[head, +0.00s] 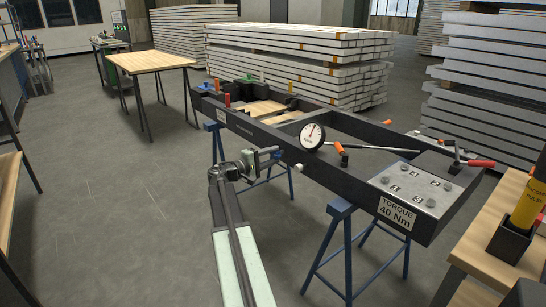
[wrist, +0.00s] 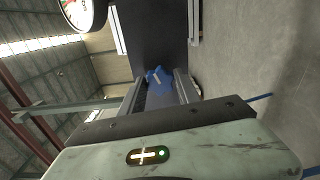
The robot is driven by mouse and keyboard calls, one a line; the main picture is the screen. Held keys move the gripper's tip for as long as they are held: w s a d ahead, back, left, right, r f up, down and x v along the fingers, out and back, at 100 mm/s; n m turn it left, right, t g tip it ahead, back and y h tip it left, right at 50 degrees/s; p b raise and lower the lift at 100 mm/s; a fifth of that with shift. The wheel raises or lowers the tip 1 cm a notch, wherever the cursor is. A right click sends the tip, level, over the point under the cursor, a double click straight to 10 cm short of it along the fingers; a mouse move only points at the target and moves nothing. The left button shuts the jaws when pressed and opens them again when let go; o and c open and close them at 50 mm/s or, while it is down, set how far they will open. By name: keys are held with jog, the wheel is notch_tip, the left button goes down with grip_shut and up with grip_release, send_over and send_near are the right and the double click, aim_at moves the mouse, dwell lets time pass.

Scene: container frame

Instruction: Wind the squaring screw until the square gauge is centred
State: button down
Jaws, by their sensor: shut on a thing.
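The square gauge (head: 312,136) is a round white dial with a dark rim and some red on its face, on the near rail of the dark frame (head: 345,178). Its needle is too small to read surely. In the wrist view only the edge of the gauge (wrist: 84,12) shows at top left. My gripper (head: 278,155) is at the near rail, left of and below the gauge. In the wrist view my gripper (wrist: 160,80) is shut on a small blue knob (wrist: 158,77), apparently the squaring screw's head, against the dark rail. The screw's shaft is hidden.
The frame rests on blue trestles (head: 340,210). A metal plate with a "TORQUE 40 Nm" label (head: 397,213) is at its right end. Orange- and red-handled clamps (head: 341,150) sit on it. A wooden bench (head: 490,235) stands at right.

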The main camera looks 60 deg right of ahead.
jog(key=shift+s+a+f+m, duration=0.1)
jog(key=shift+m, duration=0.5)
jog(key=c, duration=0.9)
grip_release()
jog(key=v, duration=0.7)
jog(key=shift+w+a, duration=0.2)
jog(key=shift+a, duration=0.15)
